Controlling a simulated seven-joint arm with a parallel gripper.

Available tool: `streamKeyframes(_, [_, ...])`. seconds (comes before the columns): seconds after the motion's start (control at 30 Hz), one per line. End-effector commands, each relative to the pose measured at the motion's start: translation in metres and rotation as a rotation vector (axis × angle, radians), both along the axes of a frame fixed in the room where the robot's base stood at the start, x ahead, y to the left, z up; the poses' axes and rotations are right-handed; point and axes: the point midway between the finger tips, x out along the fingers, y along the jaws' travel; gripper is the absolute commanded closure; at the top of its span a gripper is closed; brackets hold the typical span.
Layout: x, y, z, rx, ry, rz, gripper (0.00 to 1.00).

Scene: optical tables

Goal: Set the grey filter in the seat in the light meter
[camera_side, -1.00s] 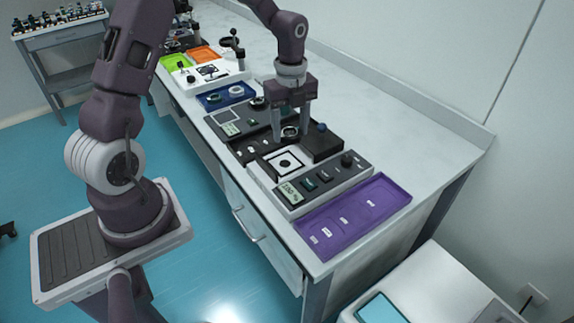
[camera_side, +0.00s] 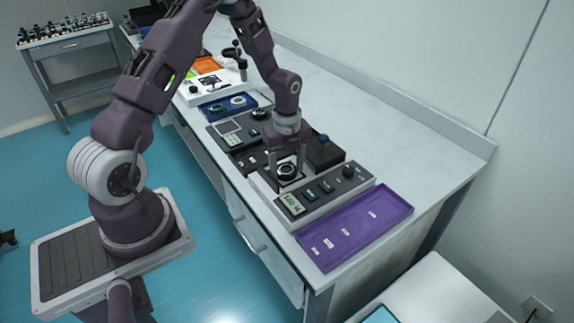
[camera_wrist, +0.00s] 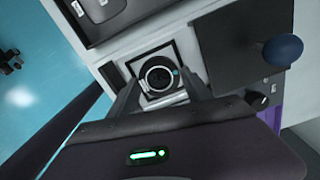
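The light meter (camera_side: 318,195) is a grey box with a display, buttons and a knob. Its seat lies in a black-framed white square (camera_wrist: 138,66) at its left end. The grey filter (camera_side: 287,171), a dark ringed disc, is at that square; it also shows in the wrist view (camera_wrist: 160,77), centred over the square. My gripper (camera_side: 287,168) points down with its fingers on either side of the filter, shut on it. In the wrist view my gripper (camera_wrist: 160,88) hides the near part of the square. I cannot tell whether the filter touches the seat.
A black block with a blue knob (camera_wrist: 283,50) stands close beside the gripper. A purple tray (camera_side: 355,227) lies at the near end. A blue tray (camera_side: 208,113) with ringed discs lies farther back. The bench (camera_side: 400,150) to the right is clear.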

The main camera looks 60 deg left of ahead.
Motion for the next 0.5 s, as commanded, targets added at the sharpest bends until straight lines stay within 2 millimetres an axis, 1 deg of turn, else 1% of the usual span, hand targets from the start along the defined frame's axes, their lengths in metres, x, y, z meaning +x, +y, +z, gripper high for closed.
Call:
streamKeyframes(0.27, [0.0,0.0,0.001,0.0,0.0,0.0,0.38])
streamKeyframes(0.33, [0.0,0.0,0.005,0.001,-0.001,0.0,0.38])
streamKeyframes(0.37, [0.0,0.0,0.009,0.001,-0.001,0.001,0.38])
streamKeyframes(0.43, [0.001,0.0,0.023,0.0,-0.004,0.0,0.38])
streamKeyframes(0.5, [0.002,0.001,0.043,0.003,-0.007,0.001,0.38])
